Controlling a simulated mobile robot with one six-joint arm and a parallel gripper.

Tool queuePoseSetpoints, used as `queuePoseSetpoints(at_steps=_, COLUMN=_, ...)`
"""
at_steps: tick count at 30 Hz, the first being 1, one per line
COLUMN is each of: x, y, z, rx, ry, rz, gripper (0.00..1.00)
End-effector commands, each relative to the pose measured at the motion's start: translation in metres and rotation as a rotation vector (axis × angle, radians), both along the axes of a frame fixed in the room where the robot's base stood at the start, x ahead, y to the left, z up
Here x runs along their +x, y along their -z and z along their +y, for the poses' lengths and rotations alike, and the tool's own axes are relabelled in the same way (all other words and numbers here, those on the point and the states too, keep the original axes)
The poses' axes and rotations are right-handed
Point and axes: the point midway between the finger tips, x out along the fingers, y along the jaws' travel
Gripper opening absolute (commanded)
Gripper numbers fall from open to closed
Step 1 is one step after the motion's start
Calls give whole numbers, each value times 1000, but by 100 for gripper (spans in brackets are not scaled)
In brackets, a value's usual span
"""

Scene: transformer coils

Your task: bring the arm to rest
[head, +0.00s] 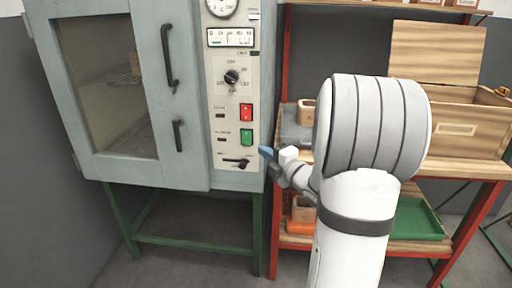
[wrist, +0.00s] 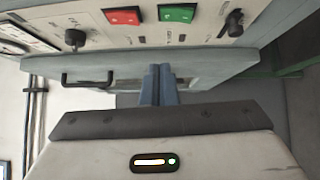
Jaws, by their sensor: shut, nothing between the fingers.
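My gripper (head: 268,154) is in front of the lower part of the control panel (head: 232,95) in the head view. It is near the black lever (head: 236,162) and the green button (head: 246,137). In the wrist view my gripper (wrist: 158,70) shows its two blue fingers closed together with nothing between them. The fingers point at the grey cabinet (wrist: 220,65). I cannot tell whether they touch it. My white arm hides part of the shelf behind it.
The grey oven cabinet (head: 185,100) has a windowed door (head: 105,85) that looks closed and stands on green legs. To the right, a red-framed wooden shelf (head: 465,168) holds a wooden box (head: 455,128) and a green tray (head: 420,222). Floor is free below the cabinet.

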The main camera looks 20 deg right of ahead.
Motion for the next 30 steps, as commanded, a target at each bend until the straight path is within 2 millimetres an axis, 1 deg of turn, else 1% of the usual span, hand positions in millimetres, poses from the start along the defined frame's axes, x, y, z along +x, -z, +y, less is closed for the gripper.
queuePoseSetpoints(at_steps=1, x=-6, y=-1, z=-3, rx=0, ry=4, rz=0, gripper=0)
queuePoseSetpoints(at_steps=3, x=-12, y=-2, z=-3, rx=0, ry=2, rz=-1, gripper=0)
queuePoseSetpoints(at_steps=6, x=-16, y=-1, z=-4, rx=0, ry=1, rz=0, gripper=0)
queuePoseSetpoints(at_steps=22, x=-17, y=-2, z=-4, rx=2, ry=2, rz=1, gripper=0)
queuePoseSetpoints(at_steps=26, x=-13, y=-14, z=-2, rx=26, ry=36, rz=42, gripper=0)
queuePoseSetpoints(at_steps=30, x=-8, y=-39, z=4, rx=124, ry=156, rz=167, gripper=0)
